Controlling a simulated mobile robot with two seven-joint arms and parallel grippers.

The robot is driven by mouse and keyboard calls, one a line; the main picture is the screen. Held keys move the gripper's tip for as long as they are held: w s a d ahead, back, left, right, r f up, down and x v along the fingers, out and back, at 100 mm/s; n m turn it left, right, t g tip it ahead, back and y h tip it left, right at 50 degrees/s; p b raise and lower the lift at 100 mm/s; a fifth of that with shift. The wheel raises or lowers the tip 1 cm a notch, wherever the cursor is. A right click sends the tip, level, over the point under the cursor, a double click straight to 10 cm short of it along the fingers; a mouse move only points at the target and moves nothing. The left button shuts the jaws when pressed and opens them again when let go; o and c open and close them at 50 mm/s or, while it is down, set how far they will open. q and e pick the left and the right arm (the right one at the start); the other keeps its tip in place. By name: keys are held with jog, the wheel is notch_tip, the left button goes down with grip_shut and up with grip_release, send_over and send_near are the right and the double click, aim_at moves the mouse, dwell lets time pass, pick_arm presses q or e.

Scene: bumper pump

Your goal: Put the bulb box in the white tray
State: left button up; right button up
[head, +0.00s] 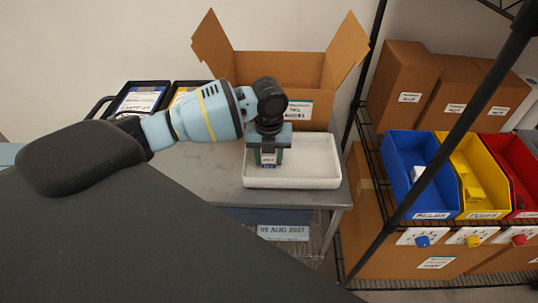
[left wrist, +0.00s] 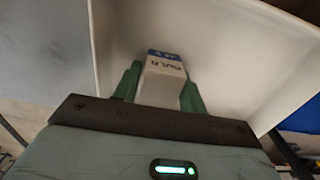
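The bulb box (head: 268,158) is a small white box with a blue end, held upright between the fingers of my left gripper (head: 270,152). In the left wrist view the bulb box (left wrist: 163,80) sits between the two green fingers of the left gripper (left wrist: 160,85), which close on both its sides. The white tray (head: 318,172) stands on the grey table, and the box is over its left part. The white tray (left wrist: 230,50) fills much of the left wrist view behind the box. Whether the box touches the tray floor I cannot tell. My right gripper is not seen.
An open cardboard box (head: 312,72) stands behind the tray on the table (head: 215,170). Black-framed trays (head: 140,98) lie at the back left. On the right, a wire rack holds blue (head: 412,165), yellow (head: 470,175) and red (head: 515,165) bins, with a dark post in front.

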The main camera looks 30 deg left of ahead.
pick_arm(q)
jog(key=shift+o, duration=1.4)
jog(key=shift+r, duration=0.1)
notch_tip(320, 180, up, 12)
